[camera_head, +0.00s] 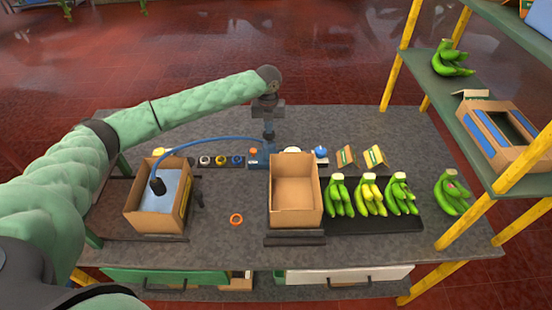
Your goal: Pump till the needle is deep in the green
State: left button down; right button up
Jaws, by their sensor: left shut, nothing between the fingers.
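My left arm reaches across the bench, with my left gripper (268,133) pointing down, shut and empty. It is directly over or at the blue pump-like unit (257,160) at the back middle of the bench; I cannot tell whether it touches. A blue hose (205,141) arcs from that unit to a black nozzle (157,186) on a pale blue bag or liner in the left cardboard box (150,222). A gauge needle and green zone are too small to make out. My right gripper is not in view.
An open empty carton (295,195) stands mid-bench. Several banana bunches (370,197) lie on a dark mat to its right. An orange ring (236,219) lies on the bare grey bench (225,255). A yellow-post shelf (400,60) stands at the right.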

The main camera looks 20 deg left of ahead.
pick_arm(q)
jog(key=shift+f, duration=0.4)
jog(key=shift+r+p, duration=0.4)
jog(key=shift+r, duration=1.1)
jog(key=shift+f, duration=0.1)
jog(key=shift+f+b, duration=0.45)
jog(key=shift+f, duration=0.95)
jog(key=shift+r+p, duration=0.45)
jog(key=shift+r, duration=1.15)
notch_tip(320, 180, up, 8)
